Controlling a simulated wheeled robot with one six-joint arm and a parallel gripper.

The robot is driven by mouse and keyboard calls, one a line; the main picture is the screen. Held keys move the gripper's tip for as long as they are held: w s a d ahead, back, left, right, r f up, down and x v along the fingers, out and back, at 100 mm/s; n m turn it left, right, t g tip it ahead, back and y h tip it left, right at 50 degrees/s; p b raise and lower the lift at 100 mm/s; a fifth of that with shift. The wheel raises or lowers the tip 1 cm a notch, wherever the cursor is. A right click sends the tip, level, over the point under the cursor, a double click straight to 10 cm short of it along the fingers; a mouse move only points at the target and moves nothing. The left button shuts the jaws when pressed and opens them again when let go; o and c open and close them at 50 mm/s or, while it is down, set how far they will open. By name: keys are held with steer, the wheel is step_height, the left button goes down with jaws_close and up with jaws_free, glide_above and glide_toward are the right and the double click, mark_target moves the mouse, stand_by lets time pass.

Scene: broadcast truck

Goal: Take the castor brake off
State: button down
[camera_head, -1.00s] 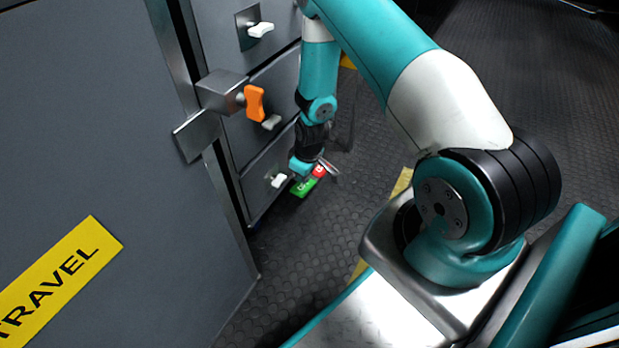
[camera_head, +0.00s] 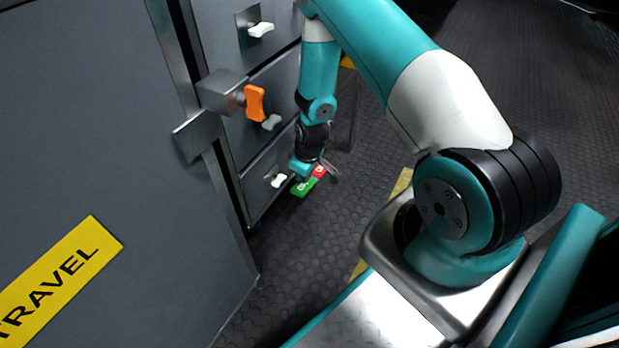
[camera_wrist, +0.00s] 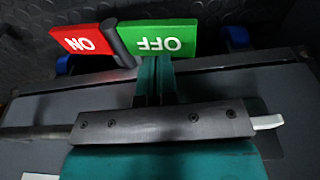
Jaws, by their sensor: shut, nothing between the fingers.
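The castor brake pedal is low at the foot of the grey drawer cabinet. Its green OFF plate (camera_head: 302,188) and red ON plate (camera_head: 319,171) show partly beside my gripper (camera_head: 300,170). In the wrist view the green OFF plate (camera_wrist: 165,38) and red ON plate (camera_wrist: 84,40) appear upside down, with a dark bar between them. My gripper (camera_wrist: 155,68) is shut and empty. Its fingertips are at the lower edge of the green plate; I cannot tell whether they press it. The pedal's exact tilt is unclear.
The grey cabinet has drawers with white catches (camera_head: 261,29) and an orange latch (camera_head: 255,103). A large grey panel with a yellow TRAVEL label (camera_head: 60,275) stands at left. Dark studded floor (camera_head: 400,120) is open behind my arm. Blue parts (camera_wrist: 238,38) flank the pedal.

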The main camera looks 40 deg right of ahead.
mark_target(303, 186)
steer(key=shift+f+b, duration=1.15)
steer(key=shift+f, duration=0.8)
stand_by(1.1)
step_height(303, 186, up, 7)
steer(key=p, duration=0.6)
steer(key=shift+r+p, duration=0.1)
steer(key=shift+p, duration=0.25)
stand_by(0.4)
